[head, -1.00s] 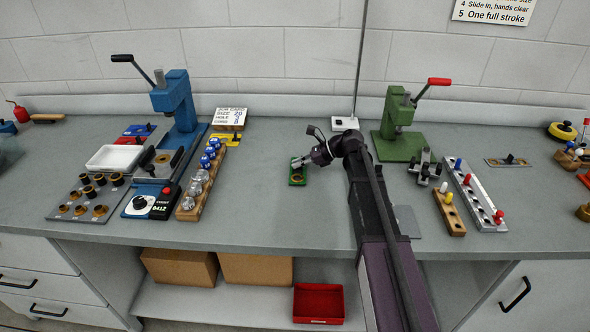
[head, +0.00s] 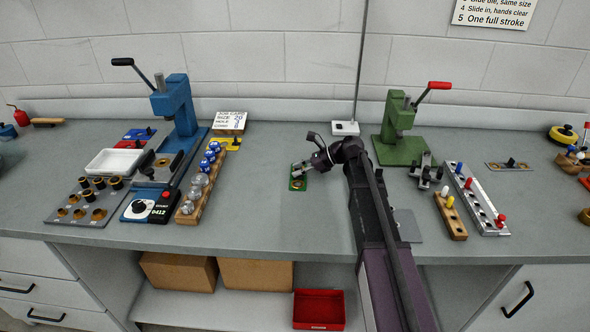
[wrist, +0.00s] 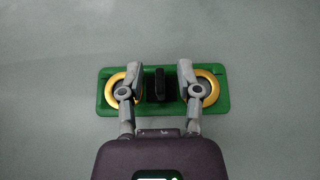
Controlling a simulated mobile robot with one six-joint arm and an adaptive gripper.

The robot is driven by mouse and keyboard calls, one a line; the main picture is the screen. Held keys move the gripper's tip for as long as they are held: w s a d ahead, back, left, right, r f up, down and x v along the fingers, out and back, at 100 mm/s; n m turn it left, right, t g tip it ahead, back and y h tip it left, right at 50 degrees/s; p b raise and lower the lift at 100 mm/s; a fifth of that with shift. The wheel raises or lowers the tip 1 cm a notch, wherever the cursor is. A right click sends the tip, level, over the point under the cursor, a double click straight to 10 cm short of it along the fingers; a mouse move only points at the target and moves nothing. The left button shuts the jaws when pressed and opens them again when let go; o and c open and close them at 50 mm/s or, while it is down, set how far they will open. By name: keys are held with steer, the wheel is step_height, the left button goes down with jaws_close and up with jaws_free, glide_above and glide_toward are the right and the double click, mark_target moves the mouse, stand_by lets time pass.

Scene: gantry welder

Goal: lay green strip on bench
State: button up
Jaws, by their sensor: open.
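The green strip (wrist: 172,107) lies flat on the grey bench, with a gold ring near each end and a black upright grip (wrist: 159,84) in its middle. In the head view the strip (head: 297,184) is on the open bench left of my arm, partly covered by my gripper (head: 301,168). In the wrist view my gripper (wrist: 157,72) is open, its two fingers on either side of the black grip with a gap to each. The fingertips partly cover the gold rings.
A blue press (head: 177,105) and a wooden rack (head: 203,180) with several knobs stand to the left. A green press (head: 396,132), a small clamp and more racks stand to the right. The bench around the strip is clear.

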steer(key=shift+r, duration=0.1)
steer(key=shift+r, duration=0.1)
steer(key=shift+d+r+p, duration=0.2)
steer(key=shift+d+p, duration=0.15)
steer(key=shift+p, duration=0.1)
steer(key=p+v, duration=0.4)
steer(key=v, duration=0.5)
steer(key=shift+d+r+p, duration=0.15)
steer(key=shift+d+p, duration=0.15)
steer(key=shift+p, duration=0.05)
steer(key=shift+v, duration=0.75)
